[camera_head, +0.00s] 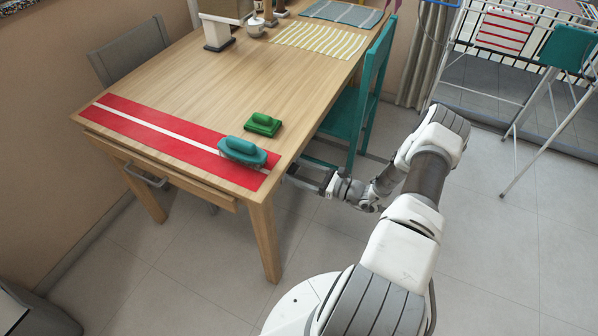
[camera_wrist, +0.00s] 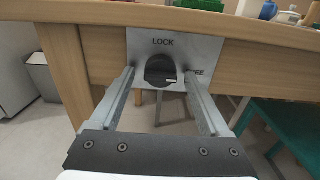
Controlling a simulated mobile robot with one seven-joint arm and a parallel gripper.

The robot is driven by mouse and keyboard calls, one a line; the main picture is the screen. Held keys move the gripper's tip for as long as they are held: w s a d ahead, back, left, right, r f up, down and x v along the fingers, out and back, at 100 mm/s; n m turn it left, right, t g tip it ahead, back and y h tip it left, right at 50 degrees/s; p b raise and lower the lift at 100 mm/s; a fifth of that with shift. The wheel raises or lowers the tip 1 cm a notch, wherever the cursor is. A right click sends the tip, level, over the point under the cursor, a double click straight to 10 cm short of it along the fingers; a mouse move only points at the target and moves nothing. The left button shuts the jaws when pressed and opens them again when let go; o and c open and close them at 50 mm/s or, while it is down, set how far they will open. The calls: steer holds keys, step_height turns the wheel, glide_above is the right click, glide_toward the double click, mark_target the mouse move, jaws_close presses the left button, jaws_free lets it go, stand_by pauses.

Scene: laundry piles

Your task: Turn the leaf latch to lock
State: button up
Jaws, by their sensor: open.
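The leaf latch is a dark round knob (camera_wrist: 158,68) on a grey metal plate (camera_wrist: 203,50) at the table edge, seen in the wrist view. The plate reads LOCK above the knob; lettering at its right is partly hidden by a finger. A small pale mark on the knob lies toward its right side. My gripper (camera_wrist: 159,76) is open, with one finger on each side of the knob; I cannot tell whether they touch it. In the head view my gripper (camera_head: 291,171) is beside the table's near right corner, and the latch is hidden.
A teal chair (camera_head: 350,118) stands close beyond my gripper. A table leg (camera_wrist: 68,75) is left of the latch.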

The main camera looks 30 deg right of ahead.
steer(key=shift+w+a, duration=0.1)
steer(key=shift+w, duration=0.05)
steer(key=shift+c, duration=0.2)
jaws_close()
steer(key=shift+n, duration=0.4)
steer(key=n+b, duration=0.3)
steer(key=n, duration=1.4)
steer(key=shift+r, duration=0.1)
stand_by(0.5)
